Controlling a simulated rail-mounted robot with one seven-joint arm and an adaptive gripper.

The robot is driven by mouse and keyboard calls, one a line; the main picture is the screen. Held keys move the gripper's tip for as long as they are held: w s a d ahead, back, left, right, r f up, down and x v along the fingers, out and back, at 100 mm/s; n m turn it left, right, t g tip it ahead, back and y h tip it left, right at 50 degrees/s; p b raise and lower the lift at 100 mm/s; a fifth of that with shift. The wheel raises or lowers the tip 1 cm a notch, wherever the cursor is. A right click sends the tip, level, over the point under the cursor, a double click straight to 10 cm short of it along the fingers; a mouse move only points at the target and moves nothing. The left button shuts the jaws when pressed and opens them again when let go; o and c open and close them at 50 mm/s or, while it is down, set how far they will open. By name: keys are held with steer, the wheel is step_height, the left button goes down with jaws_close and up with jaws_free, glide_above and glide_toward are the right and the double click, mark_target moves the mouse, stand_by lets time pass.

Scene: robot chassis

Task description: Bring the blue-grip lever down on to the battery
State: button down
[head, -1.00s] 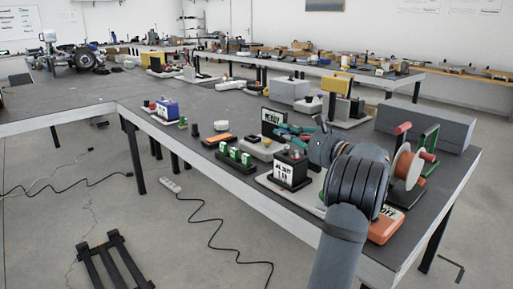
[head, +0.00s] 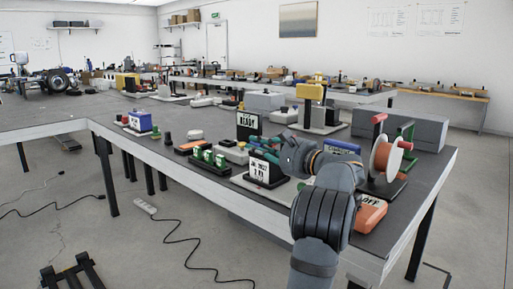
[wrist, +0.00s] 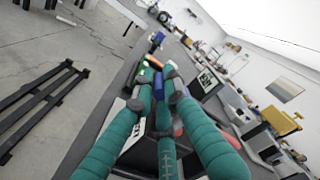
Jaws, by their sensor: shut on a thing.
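The battery (head: 265,172), a dark box with a white printed label, stands on a light base near the table's front edge. My gripper (head: 262,149), with teal fingers, is low over the battery's top, partly covering it. In the wrist view my fingers (wrist: 155,85) close together around a blue piece (wrist: 153,88), which looks like the lever's blue grip. The rest of the lever is mostly hidden by my fingers. I cannot tell whether the lever touches the battery.
A black READY sign (head: 247,122) stands behind the battery. Green blocks (head: 208,158) on a dark base are to its left. An orange reel (head: 386,160) and an orange OFF box (head: 371,214) are to the right, near my arm. The floor in front is open, with a cable.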

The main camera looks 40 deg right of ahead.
steer(key=shift+f, duration=0.15)
steer(key=c, duration=1.9)
jaws_free()
steer(key=shift+o, duration=0.7)
steer(key=s+d, duration=0.2)
steer(key=s, duration=1)
steer(key=shift+w, duration=0.1)
